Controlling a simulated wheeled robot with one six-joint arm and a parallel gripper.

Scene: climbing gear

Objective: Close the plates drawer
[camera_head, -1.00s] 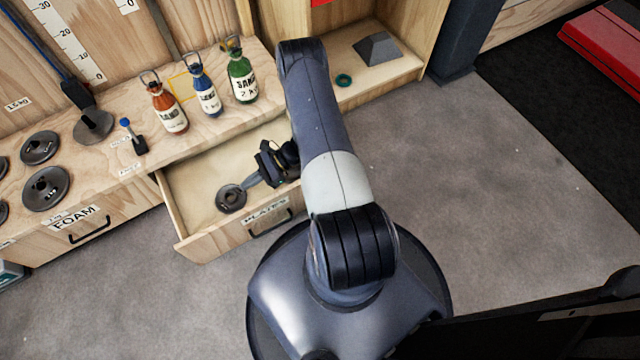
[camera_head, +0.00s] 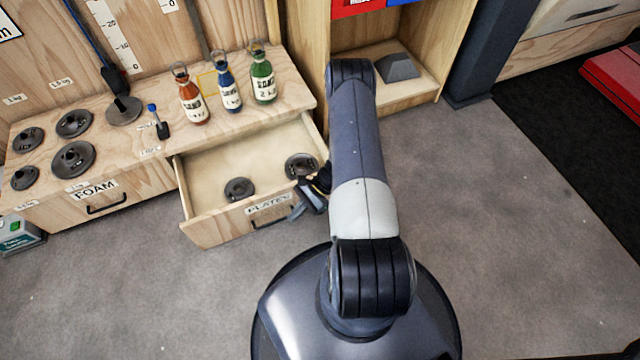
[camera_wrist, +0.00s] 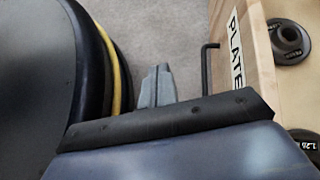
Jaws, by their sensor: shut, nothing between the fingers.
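The plates drawer (camera_head: 222,222) stands pulled out below the bench, its front labelled PLATES. Its black handle (camera_head: 270,222) also shows in the wrist view (camera_wrist: 207,68). Inside lie a small dark plate (camera_head: 239,188) at the front and another dark plate (camera_head: 300,166) at the right, partly behind my wrist. My gripper (camera_head: 297,213) is shut and empty, outside the drawer at the right end of its front. In the wrist view my gripper (camera_wrist: 156,72) points along the drawer front, apart from the handle.
The bench top carries several weight plates (camera_head: 73,159) and an orange bottle (camera_head: 192,101), a blue bottle (camera_head: 226,94) and a green bottle (camera_head: 262,81). The foam drawer (camera_head: 125,186) at the left is shut. Grey floor (camera_head: 120,270) in front is clear.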

